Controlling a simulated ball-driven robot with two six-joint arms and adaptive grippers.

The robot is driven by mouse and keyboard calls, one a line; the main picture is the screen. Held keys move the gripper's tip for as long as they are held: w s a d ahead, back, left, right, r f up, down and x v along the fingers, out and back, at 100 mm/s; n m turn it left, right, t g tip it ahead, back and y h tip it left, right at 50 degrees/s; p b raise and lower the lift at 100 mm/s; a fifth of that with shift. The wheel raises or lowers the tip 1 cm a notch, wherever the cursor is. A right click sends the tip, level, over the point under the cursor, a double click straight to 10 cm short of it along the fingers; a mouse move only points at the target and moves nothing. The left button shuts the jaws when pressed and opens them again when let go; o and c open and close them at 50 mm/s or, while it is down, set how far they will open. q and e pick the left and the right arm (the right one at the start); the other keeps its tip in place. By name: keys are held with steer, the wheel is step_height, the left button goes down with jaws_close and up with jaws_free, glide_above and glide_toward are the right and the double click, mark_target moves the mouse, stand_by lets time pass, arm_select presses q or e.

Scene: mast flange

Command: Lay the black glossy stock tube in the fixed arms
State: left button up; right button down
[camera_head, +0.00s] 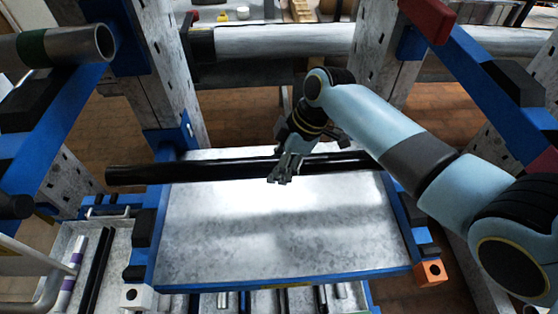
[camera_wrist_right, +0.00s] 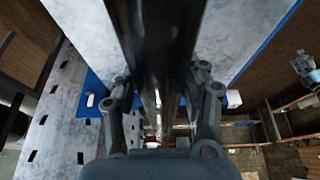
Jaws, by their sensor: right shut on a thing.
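The black glossy stock tube (camera_head: 200,171) lies level across the far part of a grey, blue-edged table, its left end reaching past the table's left edge. My right gripper (camera_head: 284,168) is shut on the tube right of its middle. In the right wrist view the tube (camera_wrist_right: 160,45) runs between the two fingers (camera_wrist_right: 160,100). I cannot tell whether the tube touches the table. Blue arms with black pads stand out at the left (camera_head: 50,115) and right (camera_head: 480,65). My left gripper is not in view.
The table (camera_head: 285,235) is bare in front of the tube. A grey pipe with a green band (camera_head: 65,46) rests at upper left. A large grey pipe (camera_head: 280,40) runs behind between perforated posts (camera_head: 170,75). A tray with thin rods (camera_head: 90,265) is at lower left.

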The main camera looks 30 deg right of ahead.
mark_target(292, 158)
steer(key=shift+f+b, duration=1.45)
steer(key=shift+f, duration=0.8)
steer(key=c, duration=0.6)
jaws_free()
steer(key=v, duration=0.7)
steer(key=shift+d+r, duration=0.1)
steer(key=shift+r, duration=0.1)
